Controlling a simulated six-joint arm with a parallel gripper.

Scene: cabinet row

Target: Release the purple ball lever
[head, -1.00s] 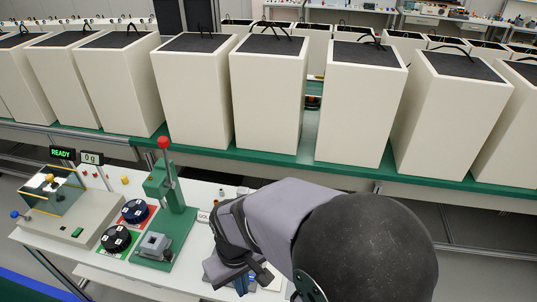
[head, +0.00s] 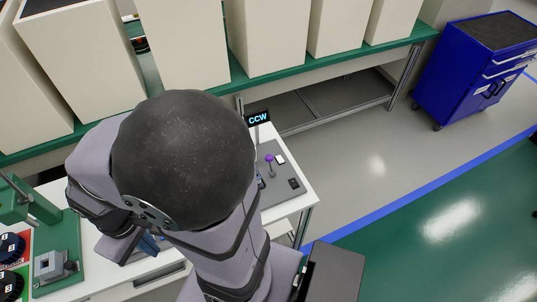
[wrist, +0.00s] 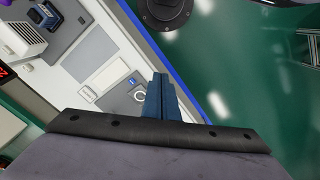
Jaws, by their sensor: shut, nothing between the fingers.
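The purple ball lever (head: 270,158) stands on a grey panel (head: 283,188) at the right end of the white bench in the head view. Its ball is on top of a short stem. My gripper (head: 148,244) is partly hidden by my arm, low and well to the left of the lever. In the wrist view my gripper's blue fingers (wrist: 160,80) are together with nothing between them. Nothing of my gripper touches the lever.
A display reading CCW (head: 258,119) stands behind the panel. A green press (head: 55,240) and dark dials (head: 10,247) are at the left. Tall cream bins (head: 265,35) line the green shelf behind. A blue tool cabinet (head: 475,70) stands on open floor at the right.

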